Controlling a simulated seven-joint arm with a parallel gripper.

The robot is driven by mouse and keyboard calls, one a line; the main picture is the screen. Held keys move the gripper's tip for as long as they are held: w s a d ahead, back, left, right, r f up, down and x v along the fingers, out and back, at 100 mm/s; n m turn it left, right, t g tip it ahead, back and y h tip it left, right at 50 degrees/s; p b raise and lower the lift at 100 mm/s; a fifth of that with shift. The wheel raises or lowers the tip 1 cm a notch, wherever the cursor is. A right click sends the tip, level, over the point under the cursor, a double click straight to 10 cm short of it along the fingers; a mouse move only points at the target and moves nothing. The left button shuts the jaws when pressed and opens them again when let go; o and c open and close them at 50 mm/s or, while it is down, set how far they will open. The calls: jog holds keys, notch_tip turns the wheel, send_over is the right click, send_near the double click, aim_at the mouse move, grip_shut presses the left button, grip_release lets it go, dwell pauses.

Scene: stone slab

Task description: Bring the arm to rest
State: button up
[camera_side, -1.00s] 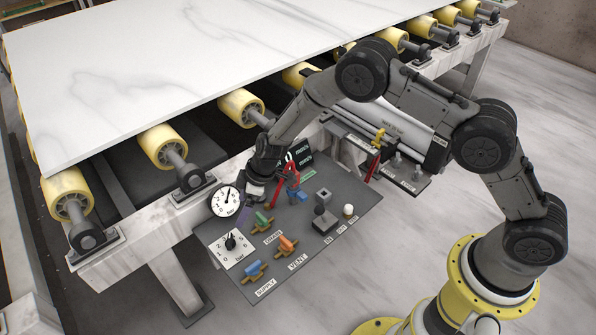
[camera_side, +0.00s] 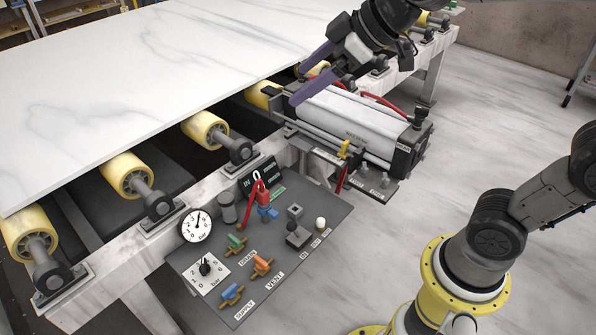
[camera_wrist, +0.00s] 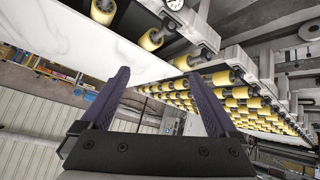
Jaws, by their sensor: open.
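My gripper (camera_side: 311,76) is at the top middle of the side view, raised above the metal cylinder unit (camera_side: 352,122) and near the edge of the white stone slab (camera_side: 190,60). Its two purple fingers are spread apart with nothing between them. In the wrist view my gripper (camera_wrist: 158,98) also shows open and empty, with the slab (camera_wrist: 95,45) at upper left and yellow rollers (camera_wrist: 225,92) beyond the fingers. The rest of my arm runs out of the side view at the top and right.
A grey control panel (camera_side: 225,293) holds a gauge (camera_side: 196,226), a dial (camera_side: 206,268), blue, orange and green valve handles, a red-handled part (camera_side: 263,193) and a black lever (camera_side: 297,232). A rack (camera_side: 585,80) stands at far right.

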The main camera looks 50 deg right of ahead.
jog(key=s+d+f+m+g+h, duration=0.1)
jog(key=s+d+f+m, duration=0.1)
jog(key=s, duration=0.4)
jog(key=s+d+f+m+g+h, duration=0.1)
jog(key=s+d+f+m, duration=0.1)
jog(key=s, duration=0.4)
jog(key=s+d+f+m+g+h, duration=0.1)
jog(key=s+d+f+m, duration=0.1)
jog(key=s, duration=0.5)
notch_tip(320, 180, down, 3)
jog(key=shift+r+m, duration=0.2)
jog(key=shift+m, duration=0.3)
